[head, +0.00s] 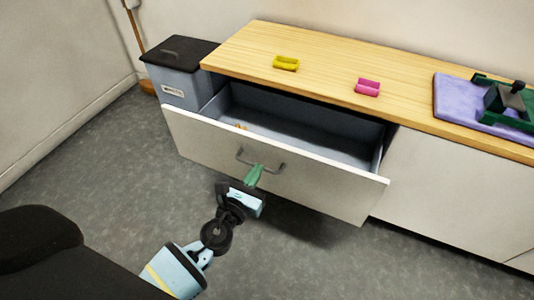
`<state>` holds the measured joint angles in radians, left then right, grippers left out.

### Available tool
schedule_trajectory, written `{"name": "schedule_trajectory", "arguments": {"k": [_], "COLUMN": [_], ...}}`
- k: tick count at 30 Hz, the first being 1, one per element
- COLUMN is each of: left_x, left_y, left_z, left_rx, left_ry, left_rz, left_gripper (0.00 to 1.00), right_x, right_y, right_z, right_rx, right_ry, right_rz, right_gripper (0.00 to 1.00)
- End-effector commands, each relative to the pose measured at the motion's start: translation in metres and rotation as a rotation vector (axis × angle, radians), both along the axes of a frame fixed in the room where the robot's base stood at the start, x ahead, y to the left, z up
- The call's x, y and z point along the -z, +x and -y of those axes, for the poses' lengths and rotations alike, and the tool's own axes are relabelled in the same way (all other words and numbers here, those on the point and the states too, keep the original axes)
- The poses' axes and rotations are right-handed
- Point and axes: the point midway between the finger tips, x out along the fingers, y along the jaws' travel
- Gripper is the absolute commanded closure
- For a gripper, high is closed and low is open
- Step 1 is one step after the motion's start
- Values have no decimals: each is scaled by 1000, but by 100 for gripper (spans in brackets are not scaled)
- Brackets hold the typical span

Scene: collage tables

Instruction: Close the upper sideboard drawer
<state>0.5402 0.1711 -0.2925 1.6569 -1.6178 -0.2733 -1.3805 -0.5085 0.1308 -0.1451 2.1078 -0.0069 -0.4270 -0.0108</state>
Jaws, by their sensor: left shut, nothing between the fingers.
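The upper sideboard drawer (215,142) is pulled well out in the head view. Its white front has a grey bar handle (261,162), and its dark inside holds a small orange-brown item (241,127) near the left. The sideboard (440,180) has a light wood top. My left gripper (255,174) is shut and empty, with its green fingertips at the drawer front just under the handle. I cannot tell whether they touch it. My right gripper is not in view.
A yellow piece (286,63) and a pink piece (367,88) sit on the top. A purple mat (451,97) with a green device (502,101) lies at the right. A grey bin (178,84) with a dark lid stands left of the sideboard. Floor in front is open.

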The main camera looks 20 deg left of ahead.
Motion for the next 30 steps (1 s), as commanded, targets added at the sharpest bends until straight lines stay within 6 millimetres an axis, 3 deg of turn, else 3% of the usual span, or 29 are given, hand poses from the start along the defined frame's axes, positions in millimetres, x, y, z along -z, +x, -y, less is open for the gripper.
{"name": "schedule_trajectory", "arguments": {"k": [6,12,30], "left_x": [0,1,0], "left_y": [40,62,72], "left_z": [1,2,2], "left_rx": [-1,0,0], "left_ry": [-1,0,-1], "left_rz": [1,-1,0], "left_gripper": [100,100,100], "right_x": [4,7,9], "right_y": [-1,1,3], "right_z": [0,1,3], "right_rx": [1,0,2], "right_ry": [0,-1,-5], "right_rz": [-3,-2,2], "right_gripper": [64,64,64]}}
